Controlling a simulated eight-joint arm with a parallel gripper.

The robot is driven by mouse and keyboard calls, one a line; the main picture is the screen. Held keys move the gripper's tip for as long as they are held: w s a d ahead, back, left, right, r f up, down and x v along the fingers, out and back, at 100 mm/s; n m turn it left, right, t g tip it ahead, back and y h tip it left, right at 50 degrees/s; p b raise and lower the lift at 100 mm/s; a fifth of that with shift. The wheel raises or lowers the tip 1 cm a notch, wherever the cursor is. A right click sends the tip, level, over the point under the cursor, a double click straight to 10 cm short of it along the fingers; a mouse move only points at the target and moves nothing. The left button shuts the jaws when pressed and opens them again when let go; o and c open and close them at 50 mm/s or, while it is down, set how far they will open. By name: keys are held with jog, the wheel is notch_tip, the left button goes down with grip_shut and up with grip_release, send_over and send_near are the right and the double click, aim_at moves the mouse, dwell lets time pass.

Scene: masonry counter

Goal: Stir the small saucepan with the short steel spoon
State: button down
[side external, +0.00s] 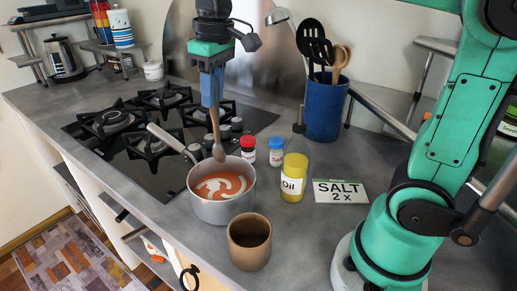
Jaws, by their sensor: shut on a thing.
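The small saucepan (222,211) stands near the front edge of the counter, beside the hob, with its handle pointing up and left. It holds orange-red soup with a white swirl. My gripper (211,96) points down above the saucepan and is shut on the upper part of the spoon (215,128). The spoon hangs nearly upright and looks brownish-grey here. Its bowl end is at the pan's far side; I cannot tell whether it touches the soup.
A brown cup (249,245) stands just in front of the saucepan. A blue utensil holder (323,110) is behind. The black hob (150,175) lies left.

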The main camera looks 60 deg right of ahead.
aim_at(219, 144)
jog(key=shift+f, duration=5)
jog(key=shift+s, duration=0.1)
